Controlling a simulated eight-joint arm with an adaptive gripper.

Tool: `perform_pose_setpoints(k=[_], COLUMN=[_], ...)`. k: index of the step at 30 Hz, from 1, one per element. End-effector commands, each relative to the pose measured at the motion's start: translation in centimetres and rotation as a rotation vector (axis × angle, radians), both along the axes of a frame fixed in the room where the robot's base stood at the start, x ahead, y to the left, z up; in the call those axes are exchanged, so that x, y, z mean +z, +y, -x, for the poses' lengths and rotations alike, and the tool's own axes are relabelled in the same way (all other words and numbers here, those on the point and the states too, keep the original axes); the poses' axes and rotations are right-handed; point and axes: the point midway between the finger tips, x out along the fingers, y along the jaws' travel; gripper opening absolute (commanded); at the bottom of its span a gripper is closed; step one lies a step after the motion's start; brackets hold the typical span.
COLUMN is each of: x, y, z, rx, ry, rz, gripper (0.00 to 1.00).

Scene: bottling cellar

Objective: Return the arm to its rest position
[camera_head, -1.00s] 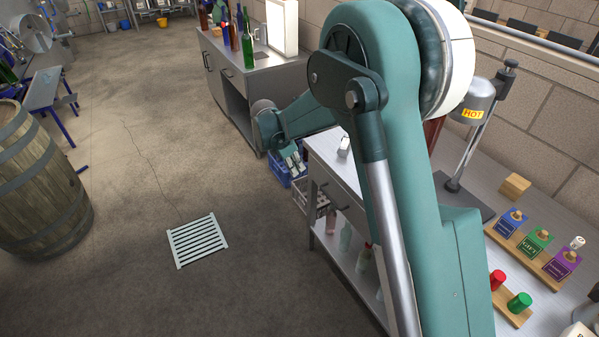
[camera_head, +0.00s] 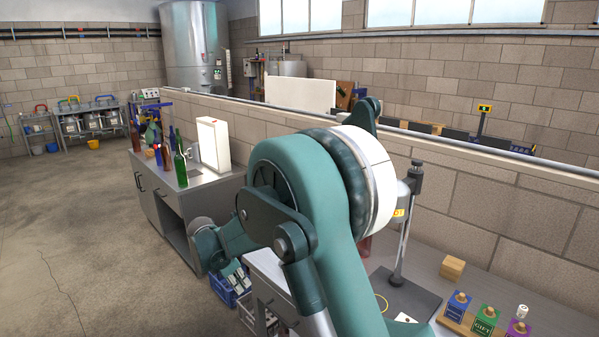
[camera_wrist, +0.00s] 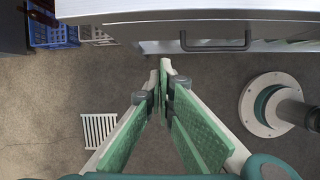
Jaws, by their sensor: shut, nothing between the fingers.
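My teal arm (camera_head: 345,250) rises from the bottom of the head view, bends at a large joint and reaches left and down, in front of the steel benches. My gripper (camera_wrist: 162,72) shows in the wrist view. Its green-padded fingers come together at the tips, with nothing between them. It points down toward the bare concrete floor, beside the bench front with a drawer handle (camera_wrist: 215,46). No object is held.
A blue crate (camera_head: 222,290) stands low beside the near bench (camera_wrist: 120,10). Green bottles (camera_head: 180,165) stand on the far bench. A floor grate (camera_wrist: 100,128) lies below the gripper.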

Motion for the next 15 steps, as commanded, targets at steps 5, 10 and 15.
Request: perform_pose_setpoints(k=[5, 10, 15], x=[2.8, 5.6, 8.3], y=[-2.9, -5.9, -9.0], z=[0.4, 1.1, 2.1], rx=[-0.084, -0.182, -0.283], ry=[-0.025, -0.054, -0.083], rz=[-0.042, -0.094, -0.145], gripper=[0.0, 0.0, 0.0])
